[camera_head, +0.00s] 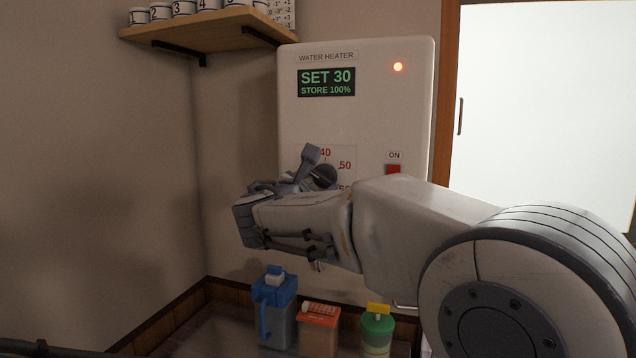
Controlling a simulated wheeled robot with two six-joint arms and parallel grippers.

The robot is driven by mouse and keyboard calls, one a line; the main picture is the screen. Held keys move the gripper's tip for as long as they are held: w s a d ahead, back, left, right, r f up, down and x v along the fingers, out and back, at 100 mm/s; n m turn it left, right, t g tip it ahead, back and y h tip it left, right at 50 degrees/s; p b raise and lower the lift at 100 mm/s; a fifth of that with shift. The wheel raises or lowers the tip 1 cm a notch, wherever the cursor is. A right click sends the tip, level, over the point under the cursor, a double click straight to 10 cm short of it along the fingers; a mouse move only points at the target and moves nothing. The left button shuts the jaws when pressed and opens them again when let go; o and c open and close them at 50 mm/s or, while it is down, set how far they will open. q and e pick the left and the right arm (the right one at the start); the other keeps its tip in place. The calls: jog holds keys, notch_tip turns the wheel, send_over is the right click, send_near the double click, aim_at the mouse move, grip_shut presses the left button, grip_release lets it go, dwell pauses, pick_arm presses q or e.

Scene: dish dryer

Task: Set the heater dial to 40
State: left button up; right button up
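The white water heater (360,115) hangs on the wall. Its green display (326,83) reads "SET 30" and "STORE 100%". The dark round heater dial (325,176) sits on a white scale below, where 40 and 50 show in red; the rest of the scale is mostly hidden by my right arm. My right gripper (300,172) is just in front and left of the dial, with a grey finger overlapping the dial's left side. I cannot tell whether it touches the dial or how far its fingers are apart. My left gripper is not in view.
A blue jug (274,308), an orange container (319,328) and a green-topped bottle (377,330) stand below. A wooden shelf (215,32) holds several numbered mugs.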

jog(key=c, duration=0.4)
jog(key=shift+f+m+b, duration=0.15)
jog(key=shift+m+b, duration=0.15)
jog(key=shift+b, duration=0.3)
jog(key=m+b, duration=0.8)
jog(key=b, duration=0.1)
jog(key=shift+a+m+b, duration=0.15)
jog(key=shift+m+b, duration=0.15)
jog(key=shift+m, duration=0.1)
jog(key=shift+r+m+b, duration=0.3)
jog(key=shift+m+b, duration=0.4)
jog(key=shift+m, duration=0.4)
jog(key=o, duration=1.4)
